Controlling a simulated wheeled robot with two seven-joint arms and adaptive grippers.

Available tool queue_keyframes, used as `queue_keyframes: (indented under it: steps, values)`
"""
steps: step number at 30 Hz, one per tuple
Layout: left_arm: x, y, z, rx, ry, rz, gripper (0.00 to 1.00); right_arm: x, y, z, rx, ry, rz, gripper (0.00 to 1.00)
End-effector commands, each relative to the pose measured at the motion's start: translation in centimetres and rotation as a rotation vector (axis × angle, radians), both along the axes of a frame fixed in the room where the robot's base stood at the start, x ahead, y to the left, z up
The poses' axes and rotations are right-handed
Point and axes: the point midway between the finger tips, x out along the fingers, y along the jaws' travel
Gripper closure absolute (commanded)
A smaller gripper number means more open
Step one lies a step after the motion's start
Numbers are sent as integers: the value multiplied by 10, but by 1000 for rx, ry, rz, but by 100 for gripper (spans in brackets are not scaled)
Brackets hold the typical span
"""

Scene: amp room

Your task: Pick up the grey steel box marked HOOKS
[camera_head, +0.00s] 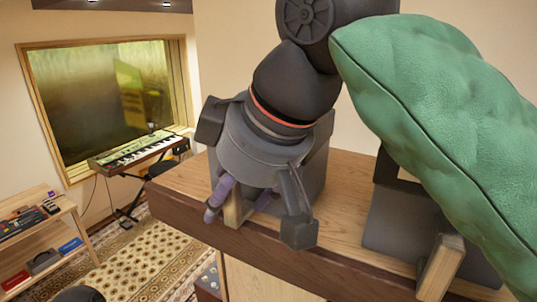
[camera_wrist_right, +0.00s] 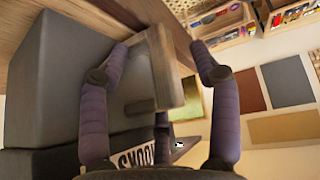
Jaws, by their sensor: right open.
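A grey box (camera_head: 316,172) stands on the wooden shelf top, largely behind my right gripper. It fills the left of the right wrist view (camera_wrist_right: 55,80), with a pale wooden handle (camera_wrist_right: 165,72) on its front. A label reading HOOKS (camera_wrist_right: 143,156) shows upside down low in that view, partly covered. My right gripper (camera_head: 255,222) is open, pointing down at the box front. Its purple fingers (camera_wrist_right: 160,62) lie on either side of the handle and are not closed on it. The handle (camera_head: 232,208) also shows between them in the head view. My left gripper is not in view.
A second grey box (camera_head: 385,222) with a wooden handle (camera_head: 440,268) stands to the right on the same shelf top (camera_head: 345,185). A green padded form hides part of it. A keyboard (camera_head: 135,152) and a low shelf (camera_head: 68,225) are farther off at left.

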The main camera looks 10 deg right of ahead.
Motion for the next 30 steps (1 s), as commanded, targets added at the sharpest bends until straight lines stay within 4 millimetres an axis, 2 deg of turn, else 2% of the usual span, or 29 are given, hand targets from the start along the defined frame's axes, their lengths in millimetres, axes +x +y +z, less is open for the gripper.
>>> queue_keyframes:
  steps: [4, 9, 11, 23, 30]
  values:
    - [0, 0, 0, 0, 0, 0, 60, 0, 0, 1, 1, -1, 0, 37]
    - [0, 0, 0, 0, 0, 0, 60, 0, 0, 1, 0, 0, 0, 85]
    - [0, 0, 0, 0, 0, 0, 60, 0, 0, 0, -1, 1, 0, 100]
    - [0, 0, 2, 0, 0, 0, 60, 0, 0, 4, -3, 1, -1, 100]
    - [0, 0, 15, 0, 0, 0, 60, 1, 1, 35, 0, -1, 0, 100]
